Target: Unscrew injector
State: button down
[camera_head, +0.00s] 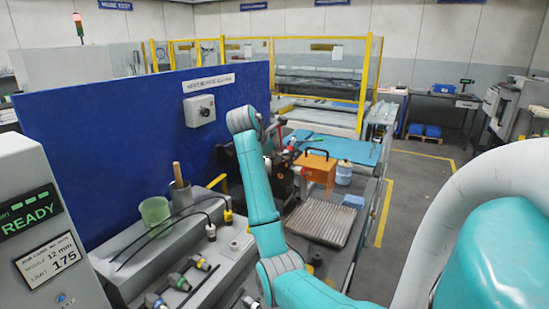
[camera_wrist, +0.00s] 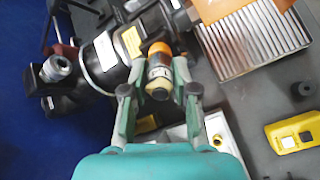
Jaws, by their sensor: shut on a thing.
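In the wrist view my gripper (camera_wrist: 159,90) has its two green fingers on either side of the injector (camera_wrist: 159,72), a short metal cylinder with a cream end and an orange collar. My gripper is shut on it. The injector sits against the black machine body (camera_wrist: 108,62), which has a pale ring and a yellow label; the join between them is partly hidden. In the head view the arm reaches over the bench to the dark machine (camera_head: 281,178) beside the blue panel. The injector and the fingertips cannot be made out there.
A yellow device (camera_wrist: 292,133) lies on the dark surface. A blue panel (camera_head: 100,140) closes off the left. A green cup (camera_head: 155,211) and hoses stand on the near left bench.

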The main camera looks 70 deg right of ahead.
jog(key=shift+a+r, duration=0.15)
jog(key=shift+r, duration=0.05)
jog(key=shift+v, duration=1.7)
jog(key=shift+s, duration=0.1)
